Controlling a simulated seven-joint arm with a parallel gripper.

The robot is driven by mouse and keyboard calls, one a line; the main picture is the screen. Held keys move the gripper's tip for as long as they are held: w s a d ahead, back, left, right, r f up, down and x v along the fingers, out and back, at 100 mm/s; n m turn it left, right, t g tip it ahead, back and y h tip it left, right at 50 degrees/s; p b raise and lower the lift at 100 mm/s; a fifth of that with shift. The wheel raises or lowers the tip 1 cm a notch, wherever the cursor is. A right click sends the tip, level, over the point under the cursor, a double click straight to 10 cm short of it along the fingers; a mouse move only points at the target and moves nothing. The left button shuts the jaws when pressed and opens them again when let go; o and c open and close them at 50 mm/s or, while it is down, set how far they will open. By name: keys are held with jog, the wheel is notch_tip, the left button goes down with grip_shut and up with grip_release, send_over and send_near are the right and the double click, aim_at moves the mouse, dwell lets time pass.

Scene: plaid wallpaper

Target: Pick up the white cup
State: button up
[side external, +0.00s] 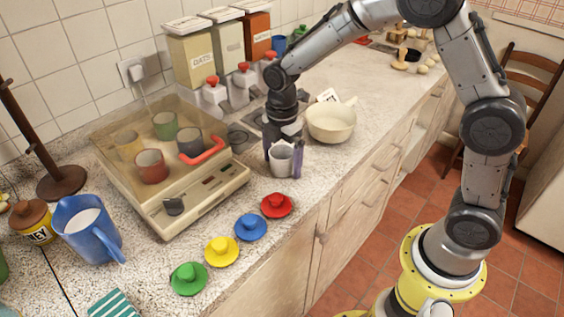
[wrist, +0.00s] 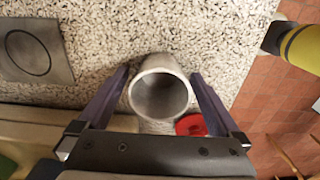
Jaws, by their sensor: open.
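The white cup (side external: 281,160) stands upright on the speckled counter, to the right of the clear-covered appliance. My gripper (side external: 284,165) is lowered over it with a finger on each side. In the wrist view the cup (wrist: 160,92) lies between the two open fingers of my gripper (wrist: 160,85), and I look down into its empty inside. Narrow gaps show between the cup and the fingers there. The cup's far side is hidden in the side view.
A cream bowl (side external: 331,122) stands close behind and right of the cup. The clear-covered appliance (side external: 215,193) with several mugs inside is to the left. Red (side external: 276,205), blue (side external: 250,227), yellow (side external: 221,251) and green (side external: 188,278) saucers line the counter's front edge.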

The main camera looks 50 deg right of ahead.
jog(key=shift+c, duration=0.3)
jog(key=c, duration=1.3)
jog(key=shift+r, duration=0.1)
